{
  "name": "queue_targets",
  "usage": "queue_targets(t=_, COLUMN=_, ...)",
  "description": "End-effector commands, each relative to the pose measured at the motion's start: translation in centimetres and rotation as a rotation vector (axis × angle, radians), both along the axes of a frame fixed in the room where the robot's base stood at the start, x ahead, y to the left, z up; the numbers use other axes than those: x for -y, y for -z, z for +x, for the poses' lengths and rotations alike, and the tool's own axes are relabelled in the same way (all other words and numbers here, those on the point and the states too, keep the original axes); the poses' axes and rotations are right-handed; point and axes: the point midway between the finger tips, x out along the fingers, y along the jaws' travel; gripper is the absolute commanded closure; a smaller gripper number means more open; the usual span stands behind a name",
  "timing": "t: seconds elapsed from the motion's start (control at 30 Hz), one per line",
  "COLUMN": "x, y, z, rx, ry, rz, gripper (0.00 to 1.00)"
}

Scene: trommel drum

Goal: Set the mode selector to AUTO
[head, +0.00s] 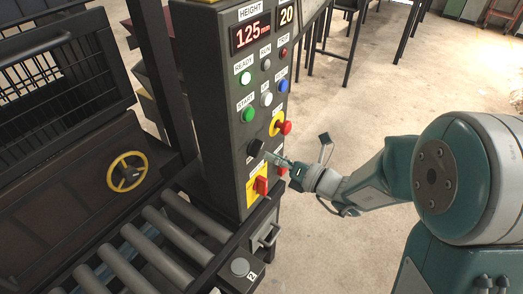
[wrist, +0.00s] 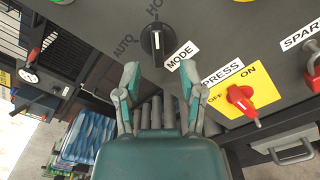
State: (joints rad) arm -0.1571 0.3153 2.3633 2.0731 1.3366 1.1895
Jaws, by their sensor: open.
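The mode selector is a round black knob (wrist: 157,42) with a white pointer line, on the grey panel face above the MODE label. The pointer line stands nearly upright in the wrist view, toward "HO" rather than AUTO. In the head view the knob (head: 255,148) is on the panel's lower left. My gripper (wrist: 159,78) is open and empty, its fingertips below and to either side of the knob, apart from it. In the head view my gripper (head: 273,159) is just right of the knob.
A red switch on a yellow ON/OFF plate (wrist: 252,99) is close to the right, below the knob in the head view (head: 261,186). A red button (head: 285,127) is above right. Rollers (head: 165,240) and a yellow handwheel (head: 127,172) are at left.

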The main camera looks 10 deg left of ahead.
Motion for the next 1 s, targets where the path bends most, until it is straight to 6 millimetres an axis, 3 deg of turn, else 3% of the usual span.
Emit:
queue_targets(t=0.23, x=-3.2, y=0.1, z=1.2, rx=0.0, ry=-0.003, rz=-0.002, gripper=0.49)
queue_targets(t=0.57, x=-3.6, y=0.0, z=1.4, rx=0.001, ry=0.0, rz=-0.002, gripper=0.49)
queue_targets(t=0.6, x=-3.6, y=0.0, z=1.4, rx=0.001, ry=0.001, rz=-0.001, gripper=0.57)
queue_targets(t=0.7, x=-3.5, y=0.0, z=1.4, rx=0.001, ry=0.0, rz=0.0, gripper=1.0)
queue_targets(t=1.0, x=-3.5, y=0.1, z=1.4, rx=0.004, ry=0.002, rz=-0.004, gripper=1.0)
